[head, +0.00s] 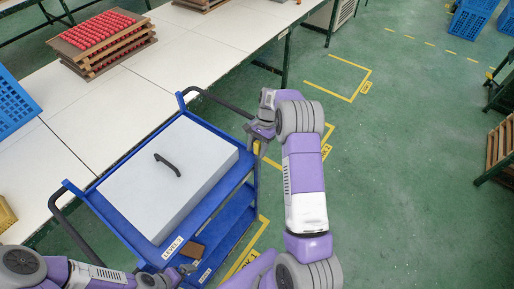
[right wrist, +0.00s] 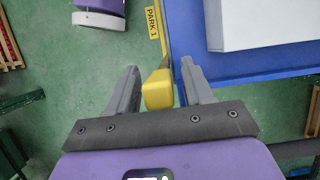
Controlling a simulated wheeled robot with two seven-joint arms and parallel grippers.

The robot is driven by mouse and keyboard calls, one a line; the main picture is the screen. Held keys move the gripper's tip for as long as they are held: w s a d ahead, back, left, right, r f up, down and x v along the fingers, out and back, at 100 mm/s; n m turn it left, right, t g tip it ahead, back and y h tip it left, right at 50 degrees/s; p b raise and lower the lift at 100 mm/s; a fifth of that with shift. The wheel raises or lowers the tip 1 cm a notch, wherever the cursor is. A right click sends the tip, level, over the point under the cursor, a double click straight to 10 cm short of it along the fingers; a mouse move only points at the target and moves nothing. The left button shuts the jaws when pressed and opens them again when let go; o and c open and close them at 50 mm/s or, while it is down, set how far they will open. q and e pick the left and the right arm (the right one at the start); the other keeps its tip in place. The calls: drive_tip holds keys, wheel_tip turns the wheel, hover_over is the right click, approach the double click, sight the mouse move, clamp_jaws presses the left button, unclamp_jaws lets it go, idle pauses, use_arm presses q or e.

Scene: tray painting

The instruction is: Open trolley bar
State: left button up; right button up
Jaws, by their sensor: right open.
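The blue trolley (head: 222,205) stands beside the white table, with a large white box (head: 165,185) on top. A yellow block-like piece (right wrist: 158,90), probably the end of the trolley bar, sits by the trolley's blue edge (right wrist: 245,68) in the right wrist view. My right gripper (head: 258,132) is at the trolley's far right corner. In the right wrist view its open fingers (right wrist: 160,72) stand either side of the yellow piece, with gaps showing. My left gripper (head: 180,274) is low by the trolley's near corner; its fingers are too small to read.
Black push handles (head: 218,102) rise at both trolley ends. A brown piece (head: 190,250) is at the near edge. Green floor (head: 400,150) to the right is mostly clear, with yellow markings.

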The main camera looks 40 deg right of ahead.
drive_tip(key=s+v, duration=0.1)
drive_tip(key=v, duration=0.6)
drive_tip(key=shift+w+d+r, duration=0.2)
drive_tip(key=shift+w, duration=0.35)
